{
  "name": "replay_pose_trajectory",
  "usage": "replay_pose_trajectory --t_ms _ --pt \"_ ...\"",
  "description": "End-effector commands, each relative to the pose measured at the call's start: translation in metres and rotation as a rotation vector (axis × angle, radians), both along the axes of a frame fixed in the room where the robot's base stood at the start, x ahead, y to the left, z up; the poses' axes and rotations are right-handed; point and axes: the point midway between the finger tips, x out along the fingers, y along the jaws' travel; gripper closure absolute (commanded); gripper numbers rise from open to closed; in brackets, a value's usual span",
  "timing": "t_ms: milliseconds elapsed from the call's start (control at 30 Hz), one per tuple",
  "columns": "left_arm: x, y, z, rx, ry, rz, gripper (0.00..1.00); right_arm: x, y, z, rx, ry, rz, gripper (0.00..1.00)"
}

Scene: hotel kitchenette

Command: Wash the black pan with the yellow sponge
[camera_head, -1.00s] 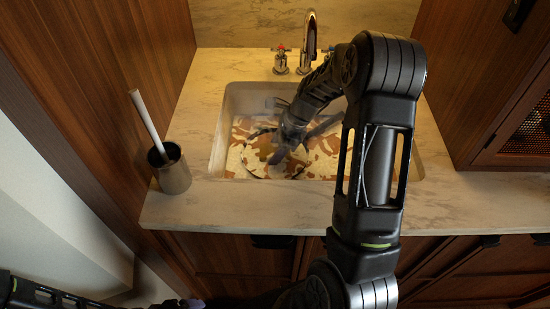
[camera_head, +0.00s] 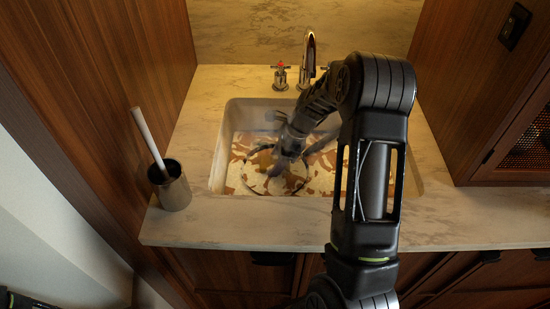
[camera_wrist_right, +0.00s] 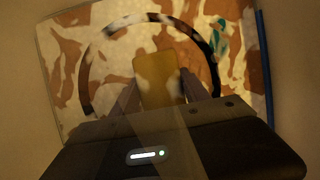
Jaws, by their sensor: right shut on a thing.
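The pan shows as a round dark rim in the right wrist view (camera_wrist_right: 91,62), and its round outline lies in the sink in the head view (camera_head: 246,184). The surface within the rim looks mottled brown and cream, like the sink floor around it. My right gripper (camera_head: 279,166) reaches down into the sink over the pan. It is shut on the yellow sponge (camera_wrist_right: 160,72), which sits between the fingers inside the rim's outline. I cannot tell whether the sponge touches the pan. My left gripper is out of view.
The sink (camera_head: 217,160) is set in a pale stone counter (camera_head: 240,236). A chrome faucet (camera_head: 307,58) stands behind it. A metal holder (camera_head: 170,188) with a white-handled brush (camera_head: 146,135) stands at left. Wooden walls and cabinets flank the counter.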

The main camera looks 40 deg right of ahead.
Motion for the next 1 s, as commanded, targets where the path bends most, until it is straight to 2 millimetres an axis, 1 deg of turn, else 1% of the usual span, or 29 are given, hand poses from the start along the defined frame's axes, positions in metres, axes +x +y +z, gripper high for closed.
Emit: replay_pose_trajectory --t_ms 100,500,633,1000 --pt "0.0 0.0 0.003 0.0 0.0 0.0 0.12 -0.011 0.008 0.001 0.001 0.001 0.0 0.78" --pt "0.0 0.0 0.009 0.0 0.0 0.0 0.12 -0.045 0.033 -0.001 0.001 0.0 0.0 0.78" --pt "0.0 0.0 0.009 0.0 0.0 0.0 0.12 -0.049 0.036 -0.002 0.0 0.0 0.001 0.78" --pt "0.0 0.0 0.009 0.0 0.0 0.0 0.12 -0.048 0.035 -0.003 0.0 0.001 0.0 0.78"
